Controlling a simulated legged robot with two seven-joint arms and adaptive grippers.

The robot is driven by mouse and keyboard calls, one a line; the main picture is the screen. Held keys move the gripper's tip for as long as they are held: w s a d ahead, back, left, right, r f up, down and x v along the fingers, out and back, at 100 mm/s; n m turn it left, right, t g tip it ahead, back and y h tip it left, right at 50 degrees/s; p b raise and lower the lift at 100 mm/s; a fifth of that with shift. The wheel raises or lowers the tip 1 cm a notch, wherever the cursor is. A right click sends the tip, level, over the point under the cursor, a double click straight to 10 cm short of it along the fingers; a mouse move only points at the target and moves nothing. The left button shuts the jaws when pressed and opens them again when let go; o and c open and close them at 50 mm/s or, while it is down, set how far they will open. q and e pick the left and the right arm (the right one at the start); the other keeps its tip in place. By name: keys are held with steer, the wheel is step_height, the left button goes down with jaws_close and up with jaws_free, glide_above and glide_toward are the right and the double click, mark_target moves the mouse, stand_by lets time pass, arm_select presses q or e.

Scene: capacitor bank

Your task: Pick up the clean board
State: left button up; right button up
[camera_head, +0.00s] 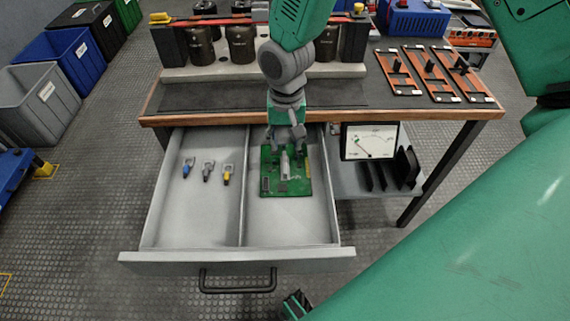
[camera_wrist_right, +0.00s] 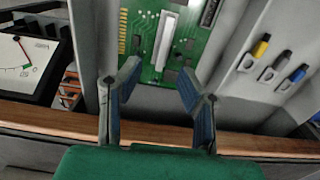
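The green circuit board (camera_head: 296,187) lies flat in the right compartment of the open drawer, with a pale upright part (camera_head: 284,166) at its middle. Its surface looks clean. My right gripper (camera_head: 286,143) comes down from above over the board's far edge. In the right wrist view my right gripper (camera_wrist_right: 158,80) is open, its two fingers apart, with the edge of the board (camera_wrist_right: 183,45) between and beyond the fingertips. Nothing is held. I cannot tell whether the fingers touch the board.
The drawer (camera_head: 236,258) has a divider (camera_head: 243,195) left of the board. Blue, grey and yellow connectors (camera_head: 207,170) lie in the left compartment. The table's wooden edge (camera_head: 420,116) runs close behind the gripper. A gauge (camera_head: 369,141) stands right of the drawer.

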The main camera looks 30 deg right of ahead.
mark_target(284, 161)
steer(key=shift+a+f, duration=0.1)
steer(key=shift+f, duration=0.4)
steer(key=shift+a+f, duration=0.25)
steer(key=shift+a, duration=0.1)
steer(key=f, duration=0.1)
steer(key=f+b, duration=0.1)
steer(key=f, duration=0.1)
steer(key=f+b, duration=0.1)
steer(key=shift+s+f, duration=0.3)
steer(key=shift+d+f+b, duration=0.15)
steer(key=shift+b, duration=0.15)
steer(key=shift+d, duration=0.1)
steer(key=c, duration=0.6)
steer(key=shift+a, duration=0.3)
jaws_close()
